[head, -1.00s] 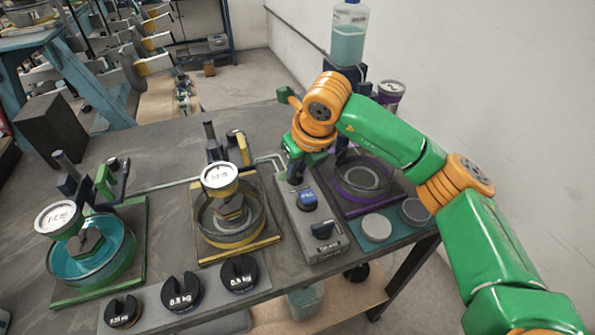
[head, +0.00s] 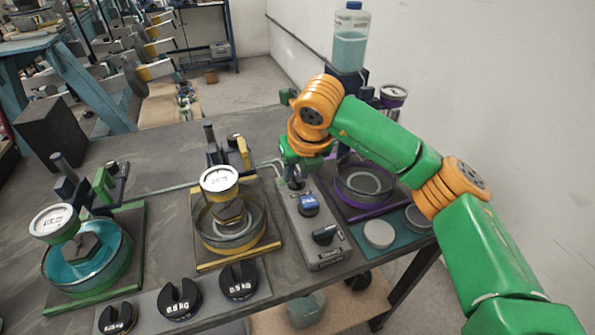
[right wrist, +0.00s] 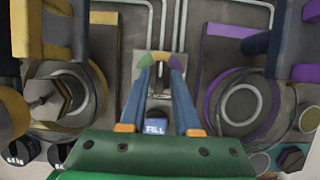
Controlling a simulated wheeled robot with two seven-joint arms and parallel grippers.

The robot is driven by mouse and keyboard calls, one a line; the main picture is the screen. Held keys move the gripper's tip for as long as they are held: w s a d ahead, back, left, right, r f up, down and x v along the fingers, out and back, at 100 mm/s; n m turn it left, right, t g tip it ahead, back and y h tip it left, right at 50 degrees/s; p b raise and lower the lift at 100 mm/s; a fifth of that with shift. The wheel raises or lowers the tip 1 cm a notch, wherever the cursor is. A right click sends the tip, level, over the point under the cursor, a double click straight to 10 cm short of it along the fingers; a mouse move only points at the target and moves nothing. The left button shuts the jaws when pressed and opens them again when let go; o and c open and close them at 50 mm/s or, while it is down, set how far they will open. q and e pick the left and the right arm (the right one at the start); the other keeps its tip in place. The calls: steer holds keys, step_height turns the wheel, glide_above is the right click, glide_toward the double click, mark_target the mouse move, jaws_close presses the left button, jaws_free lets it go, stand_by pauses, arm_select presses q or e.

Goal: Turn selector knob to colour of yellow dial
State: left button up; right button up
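The selector is at the far end of a grey control box (head: 323,257). In the head view the gripper (head: 296,182) hides most of the selector. The yellow dial (head: 219,179) has a white face and stands over the yellow-rimmed bowl. My left gripper is out of view.
The box also carries a blue FILL control (head: 308,205) and a black knob (head: 324,234). A green-rimmed bowl (head: 118,262) stands left, a purple-rimmed bowl (head: 364,200) right. Black weights (head: 180,298) lie in front. A clear bottle (head: 349,48) stands behind.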

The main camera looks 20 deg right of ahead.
steer(key=shift+o, duration=0.5)
steer(key=b+v, duration=0.1)
steer(key=v, duration=0.6)
